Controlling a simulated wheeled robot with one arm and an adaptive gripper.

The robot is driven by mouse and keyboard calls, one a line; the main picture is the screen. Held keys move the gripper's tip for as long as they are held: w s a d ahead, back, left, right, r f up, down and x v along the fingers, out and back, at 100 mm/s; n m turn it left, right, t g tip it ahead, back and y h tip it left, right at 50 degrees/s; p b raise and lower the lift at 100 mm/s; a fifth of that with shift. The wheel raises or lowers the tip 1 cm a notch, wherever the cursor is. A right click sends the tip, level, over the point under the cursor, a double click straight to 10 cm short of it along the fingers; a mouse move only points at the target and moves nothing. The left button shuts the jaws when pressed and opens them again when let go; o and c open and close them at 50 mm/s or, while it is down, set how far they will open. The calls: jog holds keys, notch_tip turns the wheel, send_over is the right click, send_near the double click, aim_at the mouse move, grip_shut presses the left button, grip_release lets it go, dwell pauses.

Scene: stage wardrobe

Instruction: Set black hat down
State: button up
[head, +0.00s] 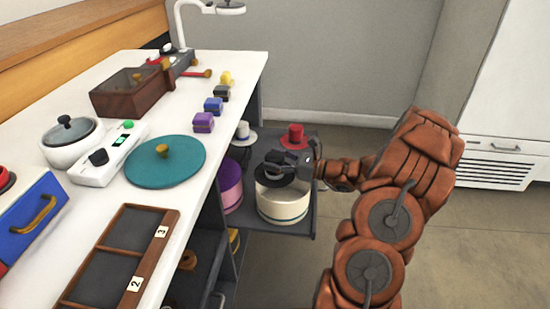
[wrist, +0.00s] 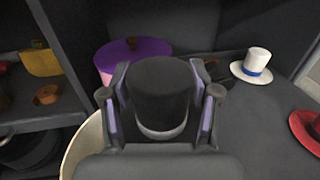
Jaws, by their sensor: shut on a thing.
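The black hat (wrist: 160,88), with a grey band, stands between the two fingers of my gripper (wrist: 160,105) in the wrist view. My gripper (head: 286,164) is shut on it. Whether the hat touches the box is hard to tell, as the gripper covers much of both. The box's rim also shows at the lower left of the wrist view (wrist: 84,145).
A white hat with a blue band (wrist: 257,66) and a red hat (head: 294,137) stand on the grey shelf (head: 283,228). A purple round box (wrist: 133,55) is close to my gripper. The white counter (head: 200,235) is to the left, with a teal lid (head: 165,165) on it.

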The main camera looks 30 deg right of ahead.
jog(key=o, duration=1.1)
jog(key=shift+o, duration=0.2)
jog(key=shift+r, duration=0.5)
jog(key=shift+s+d+r, duration=0.2)
jog(key=shift+r, duration=0.05)
jog(key=p+v, duration=0.3)
jog(key=v, duration=0.8)
jog(key=shift+s, duration=0.2)
jog(key=shift+d, duration=0.1)
